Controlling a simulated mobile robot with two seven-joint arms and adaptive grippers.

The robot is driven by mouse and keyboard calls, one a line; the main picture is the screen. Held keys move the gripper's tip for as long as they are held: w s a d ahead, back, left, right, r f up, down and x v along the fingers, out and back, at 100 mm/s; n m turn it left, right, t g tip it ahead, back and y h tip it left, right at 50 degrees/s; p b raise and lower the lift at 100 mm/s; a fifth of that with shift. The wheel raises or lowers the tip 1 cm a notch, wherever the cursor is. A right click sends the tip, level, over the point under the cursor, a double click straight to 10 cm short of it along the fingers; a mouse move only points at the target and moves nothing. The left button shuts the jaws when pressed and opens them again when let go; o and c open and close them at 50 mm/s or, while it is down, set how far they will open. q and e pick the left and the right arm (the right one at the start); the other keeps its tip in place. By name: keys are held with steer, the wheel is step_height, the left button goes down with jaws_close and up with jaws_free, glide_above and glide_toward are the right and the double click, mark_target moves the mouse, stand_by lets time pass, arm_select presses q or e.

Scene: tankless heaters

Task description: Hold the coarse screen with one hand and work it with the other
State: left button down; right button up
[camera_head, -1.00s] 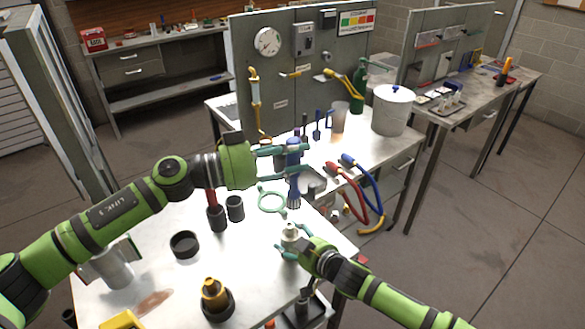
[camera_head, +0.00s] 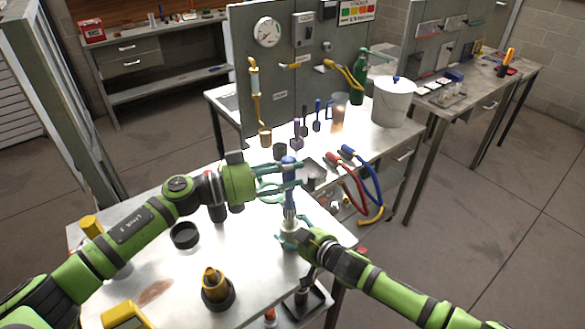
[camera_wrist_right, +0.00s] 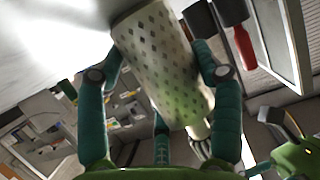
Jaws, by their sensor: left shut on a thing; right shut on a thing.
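The coarse screen (camera_wrist_right: 162,68) is a pale cylinder with rows of diamond-shaped holes. My right gripper (camera_head: 289,238) is shut around it above the bench's near right side; its teal fingers flank the screen in the right wrist view. In the head view only the screen's light top (camera_head: 291,227) shows. My left gripper (camera_head: 292,174) is shut on the blue handle of a brush (camera_head: 289,190), held upright over the screen. The brush's bristles (camera_head: 289,214) are at the screen's upper end; I cannot tell how deep they reach.
A black ring (camera_head: 185,235), a brass fitting on a dark base (camera_head: 214,287) and a yellow item (camera_head: 125,314) stand on the metal bench (camera_head: 165,270). Red and blue hoses (camera_head: 368,190) hang to the right.

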arm_select(q)
steer(key=shift+w+a, duration=0.5)
steer(key=shift+w, duration=0.2)
steer(key=shift+s+d, duration=0.3)
steer(key=shift+s, duration=0.05)
step_height(320, 180, up, 8)
steer(key=s+d, duration=0.1)
steer(key=s, duration=0.1)
steer(key=shift+d, duration=0.15)
stand_by(1.1)
stand_by(0.7)
arm_select(e)
steer(key=o, duration=1.3)
